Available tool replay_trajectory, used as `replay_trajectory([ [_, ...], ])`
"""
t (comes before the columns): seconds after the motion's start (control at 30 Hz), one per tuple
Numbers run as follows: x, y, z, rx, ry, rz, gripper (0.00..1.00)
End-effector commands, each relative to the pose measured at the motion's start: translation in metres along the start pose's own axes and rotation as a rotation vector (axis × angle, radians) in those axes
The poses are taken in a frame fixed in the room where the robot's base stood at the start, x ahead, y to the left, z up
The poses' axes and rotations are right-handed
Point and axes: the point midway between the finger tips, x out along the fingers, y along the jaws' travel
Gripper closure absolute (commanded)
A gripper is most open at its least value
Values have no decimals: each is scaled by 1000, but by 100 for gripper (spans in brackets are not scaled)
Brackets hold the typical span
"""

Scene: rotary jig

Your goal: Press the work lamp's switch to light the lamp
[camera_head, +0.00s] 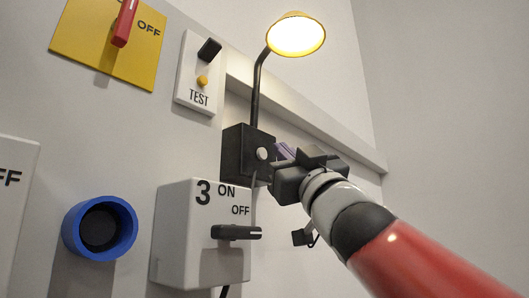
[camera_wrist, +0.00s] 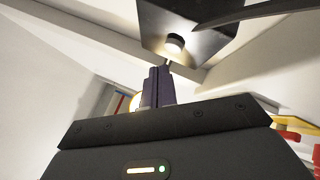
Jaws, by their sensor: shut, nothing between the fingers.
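The work lamp (camera_head: 295,35) has a yellow shade on a dark bent stem, and the inside of its shade glows bright. Its black base box (camera_head: 237,153) is on the wall and carries a round pale switch button (camera_head: 262,154). In the wrist view the button (camera_wrist: 174,43) shows on the dark box face. My gripper (camera_head: 278,152) is just right of the button, its purple-grey fingers shut and empty. In the wrist view the fingertips (camera_wrist: 157,72) sit just below the button, seemingly apart from it.
Below the base is a grey box (camera_head: 172,240) marked 3, ON and OFF, with a black lever (camera_head: 236,232). A TEST panel (camera_head: 199,95), a yellow OFF panel (camera_head: 95,40) with a red lever and a blue ring (camera_head: 129,228) are to the left. A ledge (camera_head: 310,124) runs behind.

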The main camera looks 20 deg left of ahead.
Motion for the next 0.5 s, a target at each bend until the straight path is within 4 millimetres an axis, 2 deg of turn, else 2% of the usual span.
replay_trajectory([
  [0.5,-32,24,-24,-1,-1,1,100],
])
